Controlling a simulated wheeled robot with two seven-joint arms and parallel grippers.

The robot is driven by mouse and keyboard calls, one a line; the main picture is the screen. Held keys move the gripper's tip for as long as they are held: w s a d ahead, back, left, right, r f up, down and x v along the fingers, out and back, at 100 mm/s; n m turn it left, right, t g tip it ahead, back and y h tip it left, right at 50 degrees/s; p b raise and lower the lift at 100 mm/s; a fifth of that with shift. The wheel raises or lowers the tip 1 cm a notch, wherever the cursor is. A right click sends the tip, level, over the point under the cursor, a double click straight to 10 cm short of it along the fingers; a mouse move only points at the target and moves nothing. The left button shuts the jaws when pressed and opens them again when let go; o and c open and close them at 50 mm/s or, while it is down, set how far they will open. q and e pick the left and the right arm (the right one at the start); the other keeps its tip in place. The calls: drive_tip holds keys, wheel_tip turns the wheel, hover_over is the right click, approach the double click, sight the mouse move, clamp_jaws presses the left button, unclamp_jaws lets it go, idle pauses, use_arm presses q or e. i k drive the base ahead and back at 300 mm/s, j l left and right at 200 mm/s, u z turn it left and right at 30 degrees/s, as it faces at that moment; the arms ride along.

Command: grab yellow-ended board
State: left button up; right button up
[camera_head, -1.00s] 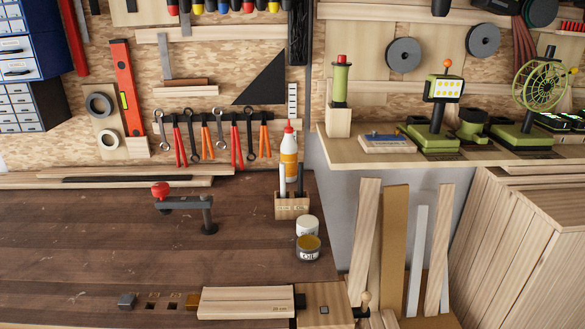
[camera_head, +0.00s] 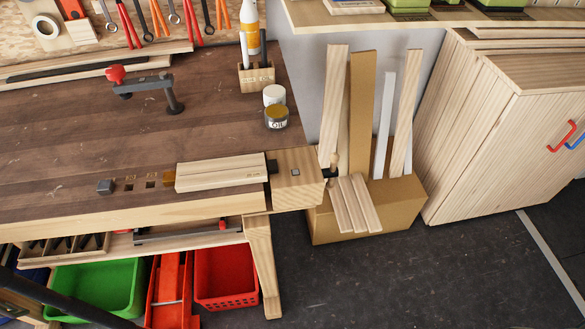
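No board with a clearly yellow end shows. A pale wooden board (camera_head: 220,173) lies on the workbench's front edge, between a brownish-yellow block at its left and the wooden vise jaw at its right. Several long boards stand in a cardboard box (camera_head: 385,218) right of the bench, including a tan board (camera_head: 361,110) and a thin white strip (camera_head: 383,125). I cannot tell which is the task's board. Neither of my grippers is in view.
Green (camera_head: 95,287) and red bins (camera_head: 225,275) sit underneath. A wooden cabinet (camera_head: 500,130) stands at right. Dark floor (camera_head: 400,285) before the box is clear.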

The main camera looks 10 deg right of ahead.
sight(218, 173)
drive_tip(key=u, duration=0.4)
drive_tip(key=l+u, duration=0.75)
drive_tip(key=k+l, duration=0.1)
drive_tip(key=l, duration=0.25)
drive_tip(key=l+u, duration=0.1)
drive_tip(key=l, duration=0.3)
drive_tip(key=k+l, duration=0.15)
drive_tip(key=l, duration=0.2)
drive_tip(key=k+l+u, duration=0.1)
drive_tip(key=l, duration=0.25)
